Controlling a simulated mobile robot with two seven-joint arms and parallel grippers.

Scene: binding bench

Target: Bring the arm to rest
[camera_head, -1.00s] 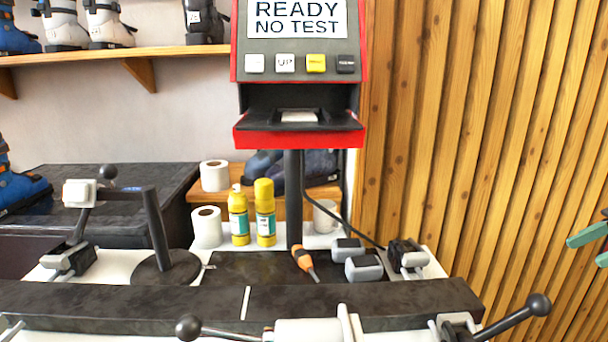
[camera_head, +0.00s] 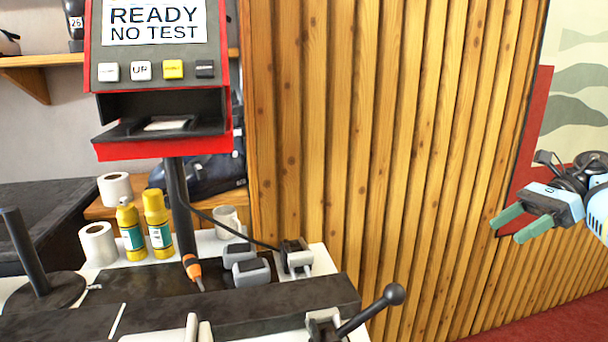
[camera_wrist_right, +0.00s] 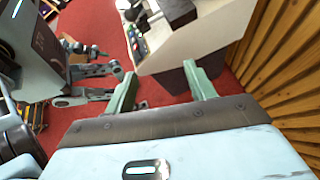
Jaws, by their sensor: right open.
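My right gripper (camera_head: 520,225) shows at the right of the head view, in front of the slatted wood wall and clear of the bench. Its two green fingers are apart with nothing between them. In the right wrist view the same open fingers (camera_wrist_right: 163,88) point toward the bench side and the red floor. My left gripper is not in the head view. In the right wrist view, grey and black jointed parts at the left look like my own body.
The binding bench (camera_head: 300,295) fills the lower left, with a black-knobbed lever (camera_head: 370,311) sticking out at its right. A red and black test machine (camera_head: 160,75), yellow bottles (camera_head: 158,225), paper rolls (camera_head: 98,244) and an orange-handled screwdriver (camera_head: 192,268) are there. Red floor (camera_head: 545,318) lies right.

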